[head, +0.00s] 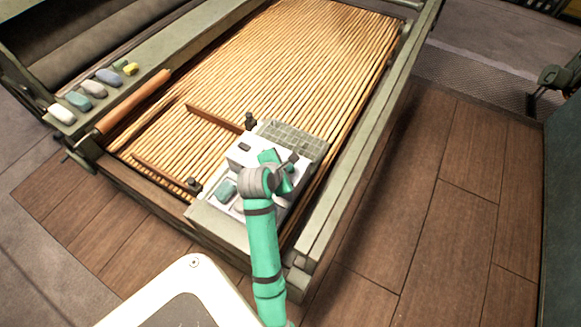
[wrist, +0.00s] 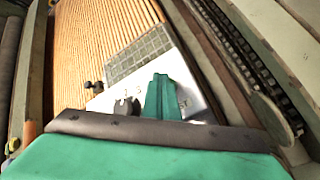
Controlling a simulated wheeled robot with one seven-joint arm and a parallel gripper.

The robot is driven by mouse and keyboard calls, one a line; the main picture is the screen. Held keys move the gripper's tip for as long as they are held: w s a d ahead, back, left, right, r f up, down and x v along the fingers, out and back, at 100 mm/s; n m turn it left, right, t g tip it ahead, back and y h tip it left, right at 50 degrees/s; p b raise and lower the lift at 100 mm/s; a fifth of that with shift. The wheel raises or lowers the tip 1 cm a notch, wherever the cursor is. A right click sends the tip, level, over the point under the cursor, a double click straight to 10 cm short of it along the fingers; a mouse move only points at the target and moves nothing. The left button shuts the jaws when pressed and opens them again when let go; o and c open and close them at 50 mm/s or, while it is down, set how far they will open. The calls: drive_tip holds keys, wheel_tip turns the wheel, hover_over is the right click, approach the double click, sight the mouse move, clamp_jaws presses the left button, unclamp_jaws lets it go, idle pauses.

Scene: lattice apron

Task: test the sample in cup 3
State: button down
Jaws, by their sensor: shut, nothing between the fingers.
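My gripper (head: 290,160) is over a white instrument box (head: 240,155) and is shut, with nothing seen held. In the wrist view a green finger-like part of it (wrist: 162,98) stands over the white panel (wrist: 180,66). The panel carries a grey gridded plate (head: 293,138), which also shows in the wrist view (wrist: 140,52). A teal pad (head: 225,190) lies at the panel's left front.
The box stands on a slatted wooden bed (head: 290,50) within a grey-green frame (head: 365,130). Dark knobs (head: 250,120) stand at the box's left edge. Wooden floor (head: 430,220) is clear at right.

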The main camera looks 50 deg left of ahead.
drive_tip(key=shift+f, duration=0.5)
idle(0.6)
drive_tip(key=shift+r, duration=0.95)
drive_tip(key=shift+r, duration=0.15)
drive_tip(key=shift+r, duration=2.4)
